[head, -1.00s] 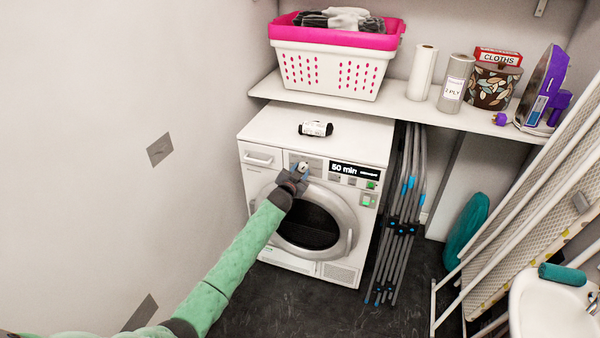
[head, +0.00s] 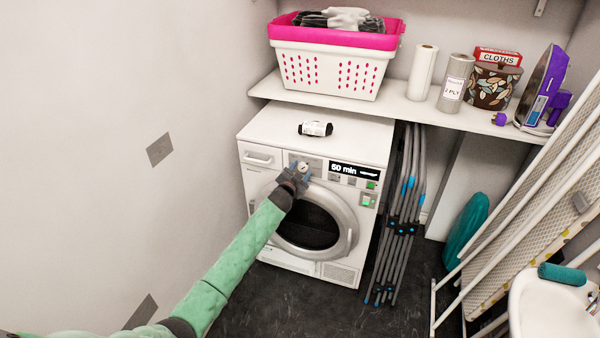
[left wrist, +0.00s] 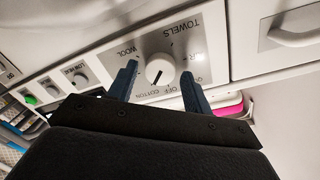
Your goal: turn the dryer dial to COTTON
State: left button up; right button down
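The dryer (head: 262,185) stands under the shelf with its control panel facing me. Its round white dial (left wrist: 160,72) shows in the left wrist view, amid the labels TOWELS, WOOL, COTTON and OFF. A dark mark on the dial points down-left in that view, toward the COTTON side near OFF. The dial also shows in the head view (head: 303,168). My left gripper (left wrist: 158,84) is open, one finger on each side of the dial, with visible gaps between fingers and dial. In the head view the left gripper (head: 297,178) is just in front of the panel. My right gripper is not in view.
The dryer's display (head: 355,171) reads what looks like 50 min. A white and pink laundry basket (head: 335,65) stands on the shelf. A folded grey rack (head: 397,220) leans right of the dryer.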

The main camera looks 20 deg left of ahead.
pick_arm(q)
jog(key=shift+o, duration=0.3)
jog(key=s+b, duration=0.1)
jog(key=s, duration=0.6)
jog(key=shift+s+a+r, duration=0.15)
jog(key=shift+s+a, duration=0.15)
jog(key=shift+s, duration=0.05)
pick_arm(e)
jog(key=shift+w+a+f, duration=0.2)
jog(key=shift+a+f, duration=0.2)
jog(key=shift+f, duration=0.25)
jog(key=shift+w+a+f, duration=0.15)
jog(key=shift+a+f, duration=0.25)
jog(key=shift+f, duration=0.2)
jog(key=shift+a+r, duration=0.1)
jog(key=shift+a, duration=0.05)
pick_arm(q)
jog(key=shift+a, duration=0.1)
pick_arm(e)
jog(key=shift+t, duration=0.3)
